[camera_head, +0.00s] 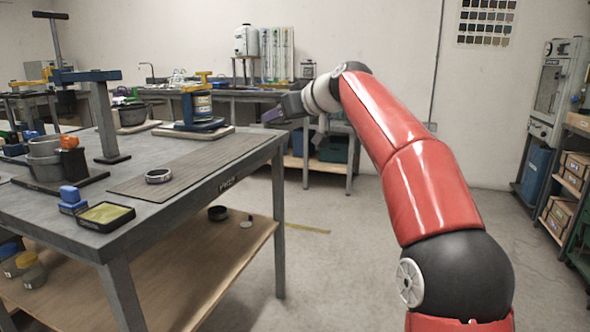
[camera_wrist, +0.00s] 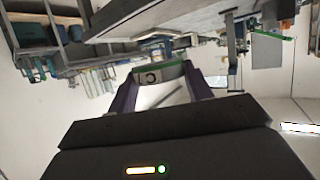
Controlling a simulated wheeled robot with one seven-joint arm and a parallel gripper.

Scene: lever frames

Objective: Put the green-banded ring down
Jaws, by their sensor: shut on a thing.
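My gripper (camera_head: 274,117) is held out in the air past the right edge of the near workbench (camera_head: 222,162). In the wrist view my gripper (camera_wrist: 161,80) has its two purple fingers on either side of the green-banded ring (camera_wrist: 148,77), seen edge-on as a grey band with green along its edge and a dark mark. The fingers are shut on it. In the head view the held ring cannot be made out at the fingertips. Another ring (camera_head: 158,176), pale and dark, lies flat on the mat (camera_head: 190,166) on the workbench.
The workbench holds a blue-armed press (camera_head: 103,120), grey pots (camera_head: 45,160), a yellow-topped tray (camera_head: 106,215) and a blue-capped block (camera_head: 72,200). A dark bowl (camera_head: 217,213) sits on its lower shelf. Much of the mat is bare. Open floor lies to the right.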

